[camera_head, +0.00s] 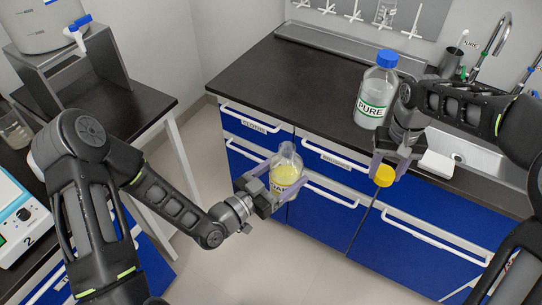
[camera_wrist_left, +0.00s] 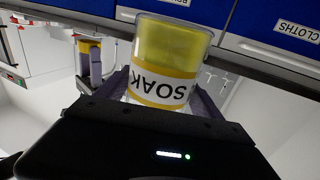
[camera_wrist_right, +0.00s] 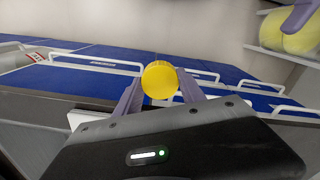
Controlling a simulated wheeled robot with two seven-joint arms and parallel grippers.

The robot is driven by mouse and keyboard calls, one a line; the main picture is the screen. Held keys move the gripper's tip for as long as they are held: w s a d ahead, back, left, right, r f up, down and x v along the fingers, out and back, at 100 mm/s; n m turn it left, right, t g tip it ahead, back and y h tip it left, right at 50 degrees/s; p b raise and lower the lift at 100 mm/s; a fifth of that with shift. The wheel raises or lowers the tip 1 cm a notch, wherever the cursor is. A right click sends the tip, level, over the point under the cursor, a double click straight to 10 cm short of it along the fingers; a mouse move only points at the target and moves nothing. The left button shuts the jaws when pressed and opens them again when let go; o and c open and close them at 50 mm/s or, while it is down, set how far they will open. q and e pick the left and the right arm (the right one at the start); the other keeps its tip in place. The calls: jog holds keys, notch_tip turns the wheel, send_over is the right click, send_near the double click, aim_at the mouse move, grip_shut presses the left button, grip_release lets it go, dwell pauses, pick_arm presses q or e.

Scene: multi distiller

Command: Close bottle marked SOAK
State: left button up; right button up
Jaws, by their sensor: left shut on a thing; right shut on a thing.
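The SOAK bottle (camera_head: 286,172) is clear with yellow liquid and a yellow label, and its top is uncapped. My left gripper (camera_head: 276,191) is shut on it and holds it in the air in front of the blue drawers. The left wrist view shows the SOAK label (camera_wrist_left: 160,88) upside down between the fingers. A yellow cap (camera_head: 384,175) is held by my right gripper (camera_head: 381,170), which is shut on it, to the right of the bottle and apart from it. The cap also shows in the right wrist view (camera_wrist_right: 160,80).
The PURE bottle (camera_head: 377,92) with a blue cap stands on the dark counter (camera_head: 290,75), close behind my right gripper. A sink (camera_head: 465,152) is at the right. Blue drawers (camera_head: 325,215) with white handles lie below the counter. Floor space is open at the lower middle.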

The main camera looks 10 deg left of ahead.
pick_arm(q)
jog(key=shift+s+d+f+h, duration=0.1)
jog(key=shift+s+d+h, duration=0.2)
jog(key=shift+d, duration=0.1)
jog(key=shift+w+a, duration=0.1)
jog(key=shift+w, duration=0.05)
jog(key=w+a+r+n+t+y, duration=0.2)
jog(key=w+a+r+n+y, duration=0.1)
jog(key=w+a+y, duration=0.2)
jog(key=w+a+r+n+t+y, duration=0.1)
jog(key=w+a+r+n+y, duration=0.3)
jog(key=a, duration=0.6)
jog(key=w+y, duration=0.1)
jog(key=y, duration=0.1)
jog(key=shift+w+a+n+t+y, duration=0.2)
jog(key=shift+w+n+t+y, duration=0.1)
jog(key=shift+t, duration=0.1)
jog(key=shift+s+f, duration=0.1)
jog(key=shift+s, duration=0.1)
